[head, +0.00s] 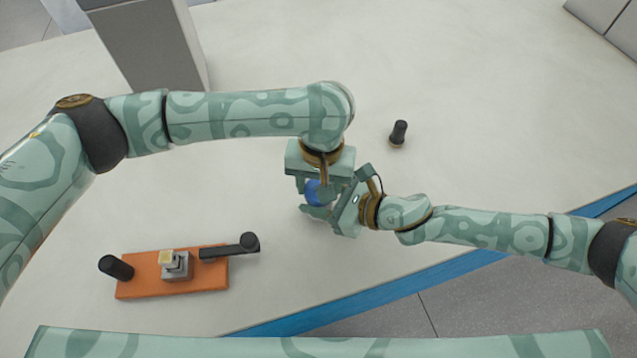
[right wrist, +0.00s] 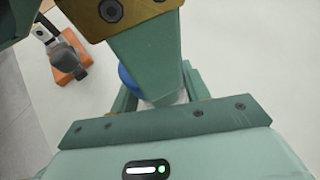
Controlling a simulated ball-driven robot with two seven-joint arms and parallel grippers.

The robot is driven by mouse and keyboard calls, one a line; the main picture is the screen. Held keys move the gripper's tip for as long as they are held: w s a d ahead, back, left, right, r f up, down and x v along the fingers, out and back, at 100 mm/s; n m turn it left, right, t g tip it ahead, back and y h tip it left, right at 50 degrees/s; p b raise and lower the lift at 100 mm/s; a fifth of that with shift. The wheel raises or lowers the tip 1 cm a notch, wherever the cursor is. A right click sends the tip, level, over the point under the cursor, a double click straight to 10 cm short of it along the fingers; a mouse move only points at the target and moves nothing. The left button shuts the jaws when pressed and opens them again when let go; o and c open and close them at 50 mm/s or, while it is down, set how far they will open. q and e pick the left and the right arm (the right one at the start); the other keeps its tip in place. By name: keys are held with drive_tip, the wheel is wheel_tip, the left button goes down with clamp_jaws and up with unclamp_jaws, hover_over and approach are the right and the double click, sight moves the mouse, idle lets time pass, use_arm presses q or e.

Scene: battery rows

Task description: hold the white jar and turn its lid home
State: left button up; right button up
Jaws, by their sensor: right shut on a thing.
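A blue lid (head: 314,192) shows between my two grippers in the head view, and a sliver of it shows in the right wrist view (right wrist: 128,80). A small part of the white jar (right wrist: 168,100) shows beside the lid in the right wrist view; my grippers hide the rest. My right gripper (head: 322,209) comes in from the right and is shut on the white jar. My left gripper (head: 315,188) comes down from above at the lid, its fingers beside the blue. Whether they press on the lid, I cannot tell. How far the lid sits on the jar is hidden.
An orange board (head: 205,284) with a grey block and a black handle lies at the lower left, a black knob (head: 116,267) at its left end. A small black cylinder (head: 398,132) stands at the right. A grey box (head: 150,45) stands behind. The table's blue edge (head: 380,287) runs in front.

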use_arm(q)
drive_tip(key=shift+d+r, duration=0.5)
drive_tip(key=shift+d, duration=0.1)
drive_tip(key=shift+s+a+f, duration=0.1)
drive_tip(key=shift+s+f, duration=0.05)
drive_tip(key=shift+f, duration=0.4)
drive_tip(key=shift+s+f, duration=0.1)
drive_tip(key=shift+f, duration=0.45)
idle(0.6)
drive_tip(key=o, duration=0.9)
drive_tip(key=shift+o, duration=0.2)
drive_tip(key=shift+w+d+r, duration=0.1)
drive_tip(key=shift+r, duration=1.2)
drive_tip(key=shift+w+d+r, duration=0.1)
drive_tip(key=shift+r, duration=1.2)
drive_tip(key=shift+c, duration=0.4)
